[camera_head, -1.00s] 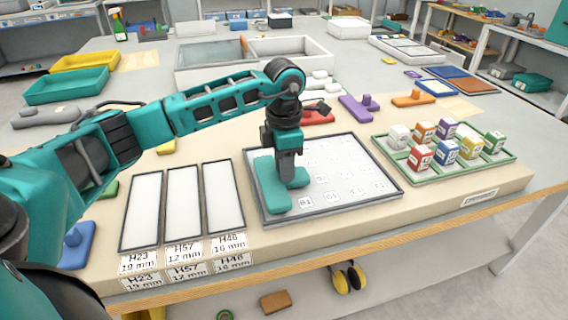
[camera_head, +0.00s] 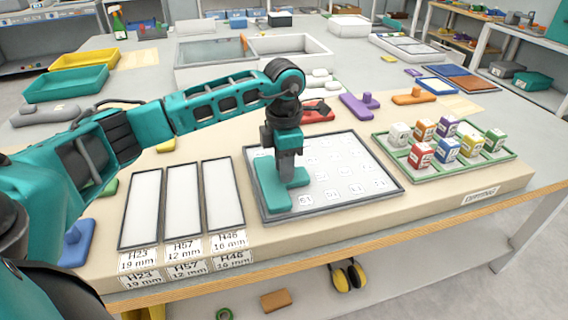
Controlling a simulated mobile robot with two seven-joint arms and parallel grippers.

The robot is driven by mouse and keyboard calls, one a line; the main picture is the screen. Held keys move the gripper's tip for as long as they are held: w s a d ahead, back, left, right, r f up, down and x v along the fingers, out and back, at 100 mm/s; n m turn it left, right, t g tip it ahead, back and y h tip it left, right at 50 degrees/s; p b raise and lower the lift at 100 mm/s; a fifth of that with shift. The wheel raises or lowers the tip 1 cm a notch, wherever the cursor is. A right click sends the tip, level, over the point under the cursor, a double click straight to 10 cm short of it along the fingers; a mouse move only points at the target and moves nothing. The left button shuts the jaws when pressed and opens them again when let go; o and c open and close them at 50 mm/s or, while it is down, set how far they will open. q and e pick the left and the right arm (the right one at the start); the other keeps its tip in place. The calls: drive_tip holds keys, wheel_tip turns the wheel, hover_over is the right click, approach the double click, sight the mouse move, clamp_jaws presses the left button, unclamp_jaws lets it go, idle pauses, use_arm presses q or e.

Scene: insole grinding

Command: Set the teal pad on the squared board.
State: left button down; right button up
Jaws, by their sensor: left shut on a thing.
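The teal pad (camera_head: 270,187) is over the left part of the squared board (camera_head: 352,196), a white panel with a dark frame and printed square marks. My left gripper (camera_head: 290,176) comes down from above and is shut on the teal pad. The pad looks flat and lies at or just above the board's surface; I cannot tell if it touches. Part of the pad and the board's left marks are hidden by the gripper and pad. My right gripper is not in view.
Three white framed panels (camera_head: 184,207) with labels stand left of the board. A green tray (camera_head: 444,172) with several coloured blocks is to its right. Behind are a red pad (camera_head: 318,116), a purple pad (camera_head: 356,106) and an orange pad (camera_head: 413,96). The board's right part is clear.

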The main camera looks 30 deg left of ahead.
use_arm(q)
drive_tip(key=shift+f, duration=0.2)
idle(0.4)
drive_tip(key=c, duration=1.2)
unclamp_jaws()
drive_tip(key=shift+o, duration=0.2)
drive_tip(key=shift+r, duration=0.1)
drive_tip(key=shift+r+p, duration=1.7)
drive_tip(key=shift+r, duration=0.7)
drive_tip(key=o, duration=0.5)
drive_tip(key=shift+o, duration=0.2)
